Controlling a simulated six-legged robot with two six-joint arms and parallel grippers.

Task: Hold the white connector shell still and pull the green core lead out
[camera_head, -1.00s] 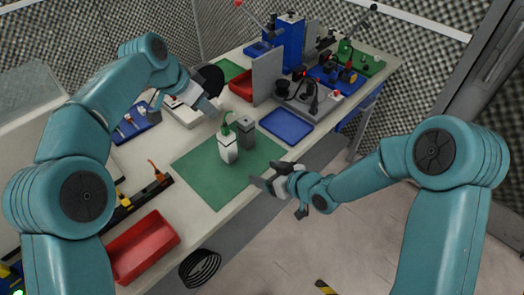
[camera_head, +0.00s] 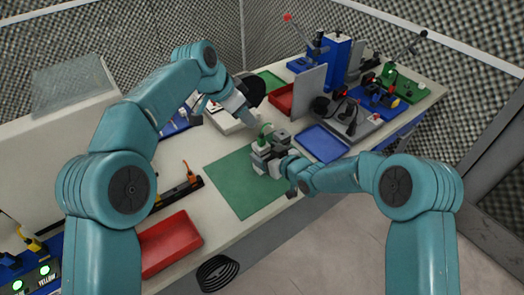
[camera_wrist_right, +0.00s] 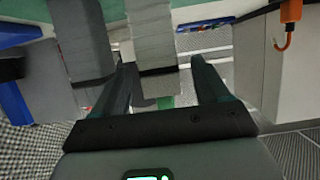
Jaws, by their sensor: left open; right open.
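The white connector shell (camera_head: 262,149) stands upright on the green mat (camera_head: 233,182), partly covered by my right gripper (camera_head: 264,160). The green core lead (camera_head: 264,130) curves up from its top. In the right wrist view, which looks upside down, the shell (camera_wrist_right: 150,38) stands between the two open dark fingers of my right gripper (camera_wrist_right: 165,88). A bit of green (camera_wrist_right: 165,102) shows past its dark band. I cannot tell whether the fingers touch it. My left gripper (camera_head: 244,114) is open and empty, above and left of the lead.
A grey block (camera_head: 280,138) stands close beside the shell; it also shows in the right wrist view (camera_wrist_right: 80,38). A blue tray (camera_head: 322,143) lies to the right, a red tray (camera_head: 170,243) at the front left. An orange hooked lead (camera_head: 189,172) stands left of the mat.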

